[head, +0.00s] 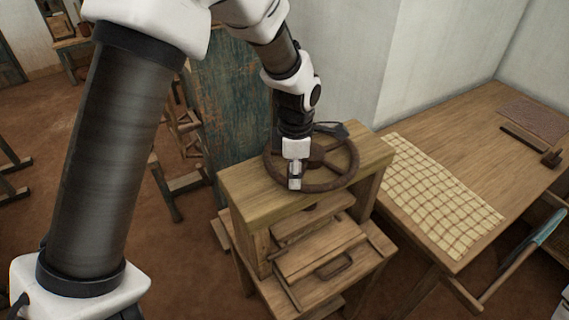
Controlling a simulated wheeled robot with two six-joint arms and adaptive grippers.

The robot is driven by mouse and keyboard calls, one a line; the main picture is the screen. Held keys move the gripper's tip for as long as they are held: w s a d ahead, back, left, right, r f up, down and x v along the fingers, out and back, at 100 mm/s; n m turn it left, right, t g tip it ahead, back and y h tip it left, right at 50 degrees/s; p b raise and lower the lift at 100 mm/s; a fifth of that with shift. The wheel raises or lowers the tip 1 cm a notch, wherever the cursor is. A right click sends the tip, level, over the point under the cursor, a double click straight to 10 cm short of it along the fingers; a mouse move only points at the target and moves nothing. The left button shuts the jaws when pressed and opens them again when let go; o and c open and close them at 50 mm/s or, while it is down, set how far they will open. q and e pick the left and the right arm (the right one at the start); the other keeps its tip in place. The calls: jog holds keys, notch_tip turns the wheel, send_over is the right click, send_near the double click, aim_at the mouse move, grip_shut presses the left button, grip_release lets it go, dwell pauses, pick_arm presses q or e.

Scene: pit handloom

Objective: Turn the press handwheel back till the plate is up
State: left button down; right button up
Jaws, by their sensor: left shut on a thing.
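The press handwheel (337,180) is a dark rusty ring with spokes, lying level above the top beam (247,192) of a wooden press. My left gripper (295,182) comes down from above and is shut on the near-left part of the handwheel's rim. It hides that part of the rim. Below the beam, a wooden board with a dark handle (333,265) shows in the press frame. I cannot tell for certain which board is the plate, or how high it is. My right gripper is not in view.
A wooden table (455,130) stands at the right with a checked cloth (440,195) on it. A brown mat (535,118) and a small wooden tool (550,158) lie at its far end. A worn green panel (225,100) stands behind the press.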

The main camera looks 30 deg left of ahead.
aim_at(307, 185)
pick_arm(q)
jog(key=shift+w+d+n+p, duration=0.2)
jog(key=shift+d+n+p, duration=0.2)
jog(key=shift+d+n, duration=0.35)
jog(key=shift+w+d+n+p, duration=0.15)
jog(key=shift+d+n+p, duration=0.2)
jog(key=shift+d+n, duration=0.4)
jog(key=c, duration=0.8)
grip_release()
jog(key=shift+o, duration=0.2)
notch_tip(307, 185, up, 12)
jog(key=shift+w, duration=0.1)
